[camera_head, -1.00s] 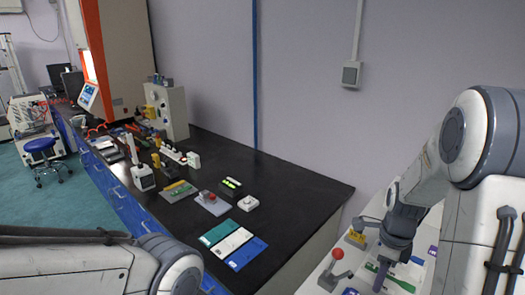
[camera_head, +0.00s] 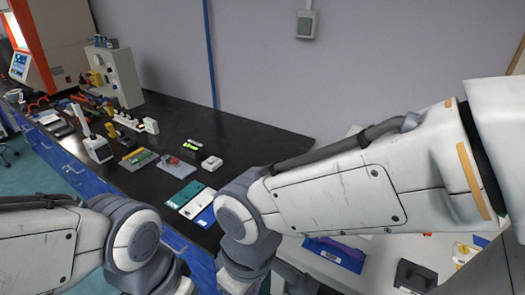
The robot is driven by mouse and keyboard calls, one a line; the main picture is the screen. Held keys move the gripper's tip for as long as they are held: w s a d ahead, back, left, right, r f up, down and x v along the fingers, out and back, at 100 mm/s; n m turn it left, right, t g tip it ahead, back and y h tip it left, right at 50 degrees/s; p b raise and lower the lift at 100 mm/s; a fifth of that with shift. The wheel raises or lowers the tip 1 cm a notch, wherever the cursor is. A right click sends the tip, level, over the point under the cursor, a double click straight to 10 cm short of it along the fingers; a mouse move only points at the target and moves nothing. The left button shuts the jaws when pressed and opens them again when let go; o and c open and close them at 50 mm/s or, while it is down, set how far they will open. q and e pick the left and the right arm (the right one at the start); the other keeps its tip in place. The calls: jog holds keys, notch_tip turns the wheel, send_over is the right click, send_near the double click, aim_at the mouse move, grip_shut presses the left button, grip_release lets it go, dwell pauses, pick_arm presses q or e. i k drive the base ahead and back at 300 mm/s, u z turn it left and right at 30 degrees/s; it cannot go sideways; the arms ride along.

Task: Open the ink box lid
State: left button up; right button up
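I cannot single out the ink box or its lid with certainty. A blue flat item with a purple part on top (camera_head: 335,253) lies on the white table under my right arm. A dark block-like item (camera_head: 415,275) stands near the bottom edge, right of it. My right arm reaches across from the right. Dark grey parts at its end (camera_head: 295,279) run out of the bottom of the picture, and the fingertips do not show. My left arm comes in from the left, and its gripper is out of view.
The black bench (camera_head: 265,137) at left holds a grey cabinet (camera_head: 117,75), several small devices, and teal, white and blue flat pieces (camera_head: 185,194). The white table (camera_head: 385,250) stands at right, partly covered by my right arm. A yellow and white item (camera_head: 464,253) lies at far right.

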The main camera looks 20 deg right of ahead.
aim_at(422, 280)
jog(key=z, duration=1.3)
jog(key=k, duration=0.35)
jog(key=z, duration=0.4)
jog(key=i, duration=0.45)
jog(key=u, duration=0.7)
jog(key=k, duration=0.45)
jog(key=z, duration=0.85)
jog(key=i, duration=0.4)
jog(key=u, duration=0.2)
